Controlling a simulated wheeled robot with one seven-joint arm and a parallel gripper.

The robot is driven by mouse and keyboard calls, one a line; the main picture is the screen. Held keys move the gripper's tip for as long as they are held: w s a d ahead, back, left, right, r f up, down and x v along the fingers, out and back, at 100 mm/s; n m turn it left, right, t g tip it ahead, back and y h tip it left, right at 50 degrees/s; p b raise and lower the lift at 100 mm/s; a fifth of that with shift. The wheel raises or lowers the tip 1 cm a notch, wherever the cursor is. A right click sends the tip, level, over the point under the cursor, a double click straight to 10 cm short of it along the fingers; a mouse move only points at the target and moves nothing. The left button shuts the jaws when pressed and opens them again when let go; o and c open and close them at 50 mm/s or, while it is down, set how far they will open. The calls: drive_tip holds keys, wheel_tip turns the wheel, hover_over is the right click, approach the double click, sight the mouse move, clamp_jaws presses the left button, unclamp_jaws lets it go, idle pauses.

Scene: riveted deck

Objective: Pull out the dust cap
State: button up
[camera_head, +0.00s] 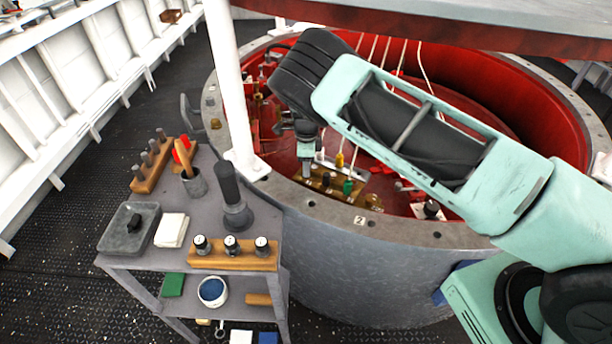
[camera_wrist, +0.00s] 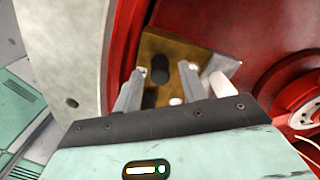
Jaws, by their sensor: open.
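My gripper (camera_wrist: 160,82) is open, with its two pale fingers apart above a brass-coloured block (camera_wrist: 190,48). A short dark round piece (camera_wrist: 160,70), possibly the dust cap, shows between the fingers, with no visible contact. A second dark round spot (camera_wrist: 150,98) lies closer to the gripper's palm, and a white piece (camera_wrist: 220,84) sits right of the right finger. In the head view my gripper (camera_head: 307,168) points down at the brass block (camera_head: 318,183) inside the red-lined well. Which fitting is the dust cap I cannot tell for certain.
A yellow fitting (camera_head: 340,160) and a green one (camera_head: 348,187) stand close beside the gripper. The well's grey rim (camera_head: 300,205) and a white post (camera_head: 230,90) are near. A cluttered grey cart (camera_head: 215,180) stands at left. Thin pale lines hang over the well.

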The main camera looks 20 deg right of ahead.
clamp_jaws()
drive_tip(key=shift+r, duration=0.15)
drive_tip(key=shift+r+p, duration=1)
drive_tip(key=shift+r, duration=0.95)
